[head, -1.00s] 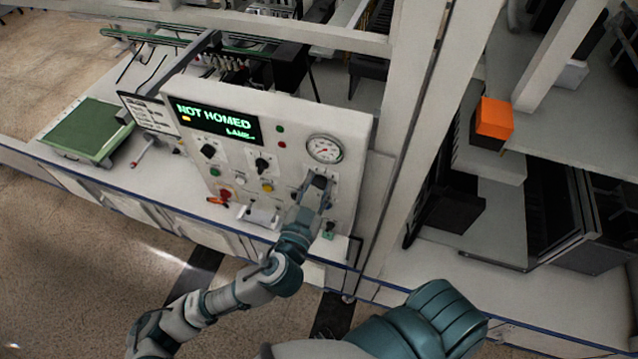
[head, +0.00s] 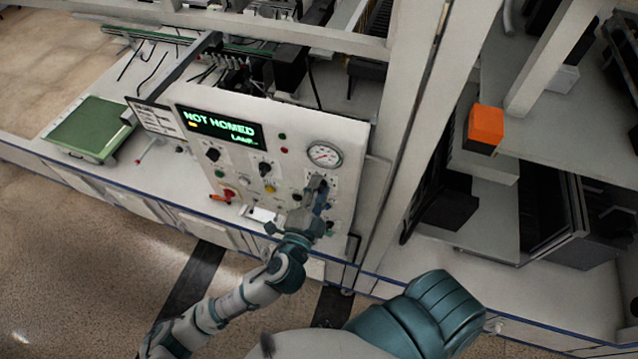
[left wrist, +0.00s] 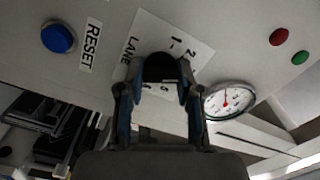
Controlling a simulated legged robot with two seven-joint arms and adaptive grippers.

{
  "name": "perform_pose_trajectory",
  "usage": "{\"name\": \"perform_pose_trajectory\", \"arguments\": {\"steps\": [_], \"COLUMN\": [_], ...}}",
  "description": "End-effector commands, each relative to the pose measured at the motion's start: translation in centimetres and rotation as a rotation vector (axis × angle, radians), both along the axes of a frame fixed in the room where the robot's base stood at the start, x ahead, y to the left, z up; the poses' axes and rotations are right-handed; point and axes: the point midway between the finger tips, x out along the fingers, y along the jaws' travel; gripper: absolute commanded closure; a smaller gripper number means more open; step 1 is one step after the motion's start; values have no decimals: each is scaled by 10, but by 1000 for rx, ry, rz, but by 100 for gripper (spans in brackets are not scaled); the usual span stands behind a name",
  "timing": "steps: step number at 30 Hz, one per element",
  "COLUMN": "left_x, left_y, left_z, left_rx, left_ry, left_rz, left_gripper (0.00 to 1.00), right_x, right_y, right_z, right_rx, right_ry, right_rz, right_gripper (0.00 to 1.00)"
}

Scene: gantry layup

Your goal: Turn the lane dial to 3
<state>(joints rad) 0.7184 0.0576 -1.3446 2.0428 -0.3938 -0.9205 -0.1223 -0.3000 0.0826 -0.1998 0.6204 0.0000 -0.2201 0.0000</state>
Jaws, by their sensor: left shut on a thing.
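The lane dial is a round black knob (left wrist: 160,68) on a white plate marked LANE (left wrist: 130,50) with small numbers around it. In the left wrist view it sits between the two fingertips of my left gripper (left wrist: 158,85), which is shut on it. The 1 and 2 show above the knob; other marks are partly covered by the fingers, and I cannot read the pointer. In the head view my left gripper (head: 316,190) is at the panel below the gauge and hides the dial. My right gripper is not in view.
The white control panel (head: 290,118) has a screen (head: 220,127) reading NOT HOMED, a pressure gauge (head: 324,155), other black knobs and coloured buttons. A blue button (left wrist: 58,38) labelled RESET is near the dial. An orange box (head: 486,124) sits on the right shelf.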

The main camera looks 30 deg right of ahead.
Motion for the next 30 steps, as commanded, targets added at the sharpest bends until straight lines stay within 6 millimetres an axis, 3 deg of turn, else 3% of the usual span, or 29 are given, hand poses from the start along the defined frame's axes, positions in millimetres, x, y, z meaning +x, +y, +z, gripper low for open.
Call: {"name": "perform_pose_trajectory", "arguments": {"steps": [25,26,28,30], "left_x": [-3,-3,-3,-2], "left_y": [-2,-2,-2,-2], "left_z": [-8,-8,-8,-7], "left_rx": [98,98,98,97], "left_ry": [-92,-92,-93,-95], "left_rz": [-7,-6,-6,-5], "left_gripper": [100,60,43,40], "right_x": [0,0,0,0], "right_y": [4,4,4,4], "right_z": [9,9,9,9], "right_rx": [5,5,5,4], "right_ry": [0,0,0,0], "right_rz": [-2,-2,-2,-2], "right_gripper": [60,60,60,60]}}
